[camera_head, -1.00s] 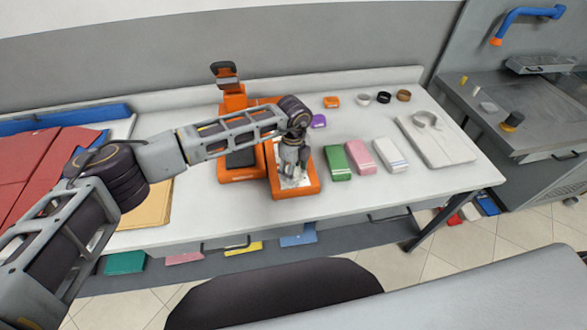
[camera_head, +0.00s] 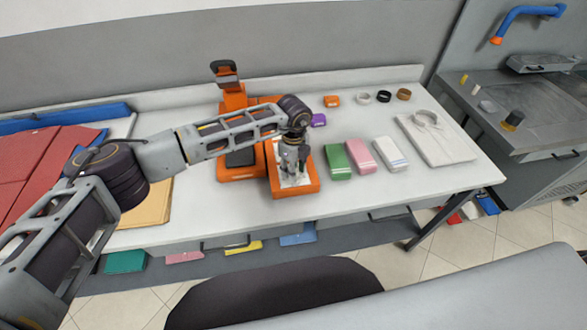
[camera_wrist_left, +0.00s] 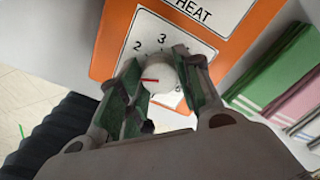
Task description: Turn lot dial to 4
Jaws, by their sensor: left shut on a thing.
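The orange machine (camera_head: 309,186) stands on the white table with a white control plate. In the left wrist view, a round whitish dial knob (camera_wrist_left: 163,74) with a red pointer line sits on a numbered white scale (camera_wrist_left: 148,27). The 2 and 3 are readable; other numbers are partly hidden by the fingers. The red line points left in that view, below the 2. My left gripper (camera_wrist_left: 162,84) is shut on the knob, one finger on each side. In the head view my left gripper (camera_head: 292,165) points down at the plate and hides the dial. My right gripper is not in view.
A plate marked HEAT (camera_wrist_left: 205,10) lies beside the scale. Green (camera_head: 338,162), pink (camera_head: 360,157) and white (camera_head: 390,154) folded pieces lie to the right. A folded shirt (camera_head: 440,145) lies farther right. The table front between them is clear.

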